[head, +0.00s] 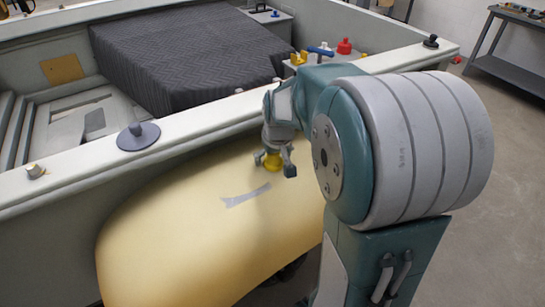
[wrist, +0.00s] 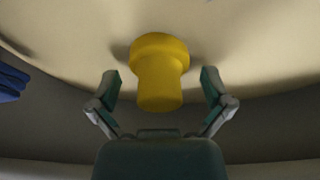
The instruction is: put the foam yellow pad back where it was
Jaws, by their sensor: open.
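A yellow round, stepped piece (wrist: 160,75), with a wide end and a narrower stem, sits against a pale yellow curved shell in the wrist view. It also shows small in the head view (head: 273,162), on the shell's upper part. It is the likeliest foam yellow pad, though its material is not clear. My gripper (head: 274,167) is open at the piece. In the wrist view its two fingers stand either side of it, with a visible gap on each side. My arm hides part of the shell (head: 185,235), which carries a grey tape-like patch (head: 245,195).
A pale hull-like shell (head: 210,119) has a long rim behind the curved shell. A dark quilted block (head: 185,60) lies inside it. A grey disc with a knob (head: 138,137) sits on the rim. A flat tan square (head: 62,70) is on the inner wall.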

